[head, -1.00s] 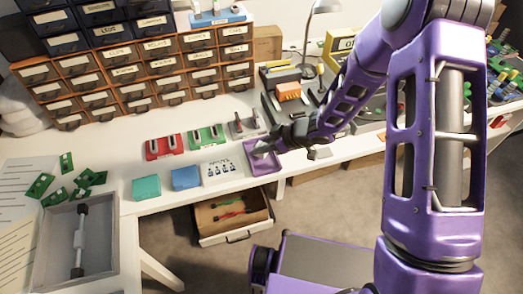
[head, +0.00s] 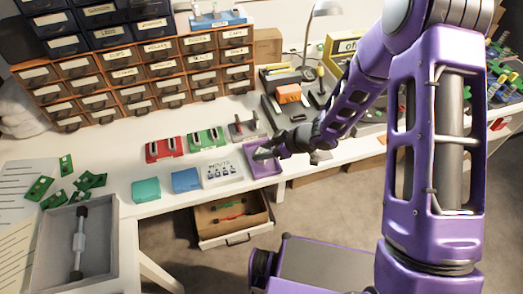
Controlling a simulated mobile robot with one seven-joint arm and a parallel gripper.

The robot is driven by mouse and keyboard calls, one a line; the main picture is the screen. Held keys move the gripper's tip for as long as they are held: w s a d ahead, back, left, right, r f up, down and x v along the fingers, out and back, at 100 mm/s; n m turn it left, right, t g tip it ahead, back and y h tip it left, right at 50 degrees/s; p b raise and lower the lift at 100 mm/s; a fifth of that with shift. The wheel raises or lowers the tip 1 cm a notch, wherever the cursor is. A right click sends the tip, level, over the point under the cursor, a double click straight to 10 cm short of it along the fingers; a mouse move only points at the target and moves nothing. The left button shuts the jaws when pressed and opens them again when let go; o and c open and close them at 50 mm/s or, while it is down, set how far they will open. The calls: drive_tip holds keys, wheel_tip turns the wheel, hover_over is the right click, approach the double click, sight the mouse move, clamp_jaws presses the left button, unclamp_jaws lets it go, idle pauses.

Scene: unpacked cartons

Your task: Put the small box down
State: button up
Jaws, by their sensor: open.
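My gripper (head: 264,154) is open at the purple tray (head: 265,170), on the front edge of the white workbench. Its dark fingers cover part of the tray. I cannot make out a small box between or under the fingers, and the view is too small to tell whether they touch anything. To the left stand a white box (head: 221,175) with dark print, a blue box (head: 186,180) and a teal box (head: 146,190), in a row and apart from the gripper.
Red (head: 165,149), green (head: 206,139) and grey (head: 242,130) holders stand behind the row. An open drawer (head: 232,219) juts out below. Drawer cabinets (head: 140,75) fill the back. A lamp (head: 309,40) stands behind my arm.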

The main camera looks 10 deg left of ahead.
drive_tip(key=p+v, duration=0.2)
drive_tip(key=v, duration=0.9)
drive_tip(key=shift+p, duration=0.3)
